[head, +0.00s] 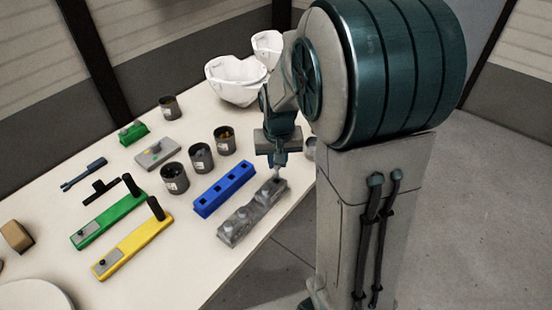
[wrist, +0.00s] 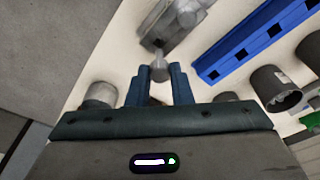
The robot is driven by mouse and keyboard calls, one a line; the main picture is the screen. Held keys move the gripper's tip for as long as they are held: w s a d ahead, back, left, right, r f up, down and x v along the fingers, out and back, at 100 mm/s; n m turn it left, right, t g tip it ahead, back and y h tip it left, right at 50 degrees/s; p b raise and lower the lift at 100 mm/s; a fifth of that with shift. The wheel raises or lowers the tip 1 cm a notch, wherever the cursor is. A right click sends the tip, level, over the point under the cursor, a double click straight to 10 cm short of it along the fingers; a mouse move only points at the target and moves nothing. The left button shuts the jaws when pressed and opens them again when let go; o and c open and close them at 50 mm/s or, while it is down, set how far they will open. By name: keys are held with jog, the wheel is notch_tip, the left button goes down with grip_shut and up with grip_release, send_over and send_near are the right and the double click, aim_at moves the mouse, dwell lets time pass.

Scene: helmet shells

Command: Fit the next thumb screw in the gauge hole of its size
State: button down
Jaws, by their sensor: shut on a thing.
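My gripper (head: 280,172) is over the far end of the grey block (head: 236,234), pointing down. In the wrist view its two blue fingers (wrist: 159,84) are shut on a grey thumb screw (wrist: 157,62), whose rounded head shows between and beyond the tips. The grey block also shows in the wrist view (wrist: 152,44), just past the held screw, with grey rounded pieces on top. I cannot tell whether the held screw touches the block. A blue bar (head: 208,209) with several dark square holes lies beside the grey block; it also shows in the wrist view (wrist: 232,66).
Several dark cups (head: 175,186) stand left of the blue bar. A green bar (head: 91,234) and a yellow bar (head: 127,256), each with a black post, lie at the left. White helmet shells (head: 238,88) stand at the back. The table's right edge is near the grey block.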

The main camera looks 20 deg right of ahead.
aim_at(277, 169)
jog(key=shift+f, duration=0.15)
dwell(0.3)
jog(key=shift+f+b, duration=0.5)
jog(key=shift+b, duration=0.05)
jog(key=shift+f+b, duration=1.65)
jog(key=shift+f, duration=0.4)
dwell(1.5)
jog(key=c, duration=1.2)
grip_release()
jog(key=shift+r, duration=0.15)
notch_tip(277, 169, up, 13)
jog(key=s+p, duration=0.1)
jog(key=s, duration=0.1)
jog(key=shift+a+r, duration=0.2)
jog(key=shift+a, duration=0.05)
